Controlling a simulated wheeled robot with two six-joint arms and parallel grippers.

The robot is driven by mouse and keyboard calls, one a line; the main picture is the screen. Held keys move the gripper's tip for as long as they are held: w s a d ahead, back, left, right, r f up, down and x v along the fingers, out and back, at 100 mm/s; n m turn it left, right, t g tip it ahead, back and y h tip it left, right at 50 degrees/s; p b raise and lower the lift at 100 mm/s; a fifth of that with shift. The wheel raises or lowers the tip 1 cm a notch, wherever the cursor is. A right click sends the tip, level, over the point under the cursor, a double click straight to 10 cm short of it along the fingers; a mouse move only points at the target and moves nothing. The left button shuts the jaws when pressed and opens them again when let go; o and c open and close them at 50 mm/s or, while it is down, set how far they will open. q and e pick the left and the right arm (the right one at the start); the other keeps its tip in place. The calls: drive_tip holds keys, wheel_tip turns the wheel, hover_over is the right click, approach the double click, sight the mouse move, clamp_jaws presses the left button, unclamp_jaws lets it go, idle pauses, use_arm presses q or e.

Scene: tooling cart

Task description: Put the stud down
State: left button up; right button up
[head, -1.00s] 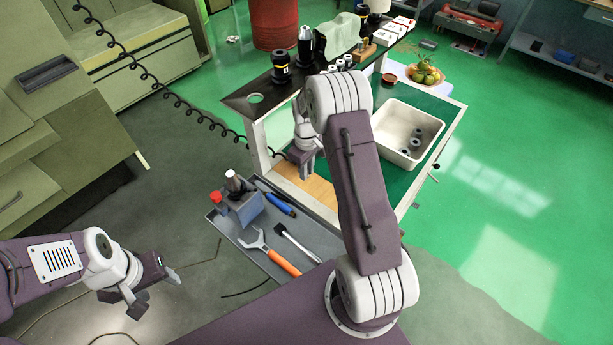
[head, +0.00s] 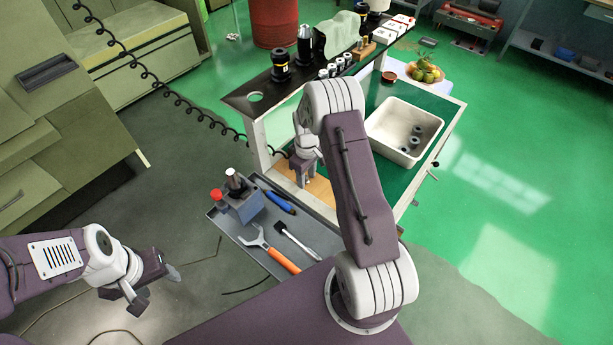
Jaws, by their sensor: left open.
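I cannot make out the stud in the head view; anything between my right gripper's fingers is too small or hidden to tell. My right gripper (head: 303,178) points down, low over the wooden board (head: 321,190) on the cart's lower level. I cannot tell whether its fingers touch the board or are shut. My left gripper (head: 154,288) is open and empty over the floor at the lower left. A silver taper (head: 234,181) stands in a blue-grey block (head: 243,205) on the grey tray (head: 232,228), with a red-topped item (head: 216,196) beside it.
The tray also holds an orange-handled wrench (head: 270,249), a brush (head: 296,240) and a blue tool (head: 279,202). A white bin (head: 376,125) with several dark parts sits on the green cart top (head: 391,96). The black shelf (head: 249,101) carries black tool holders (head: 280,65).

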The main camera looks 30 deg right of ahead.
drive_tip(key=shift+r, duration=0.3)
wheel_tip(320, 180, up, 12)
drive_tip(key=b, duration=0.1)
drive_tip(key=s+a+m, duration=0.2)
drive_tip(key=s+a, duration=0.3)
drive_tip(key=s, duration=0.4)
drive_tip(key=s+a+m+t, duration=0.1)
drive_tip(key=s+a+m, duration=0.2)
drive_tip(key=s+a, duration=0.3)
drive_tip(key=s, duration=0.3)
drive_tip(key=shift+s+f, duration=0.15)
drive_tip(key=shift+s, duration=0.15)
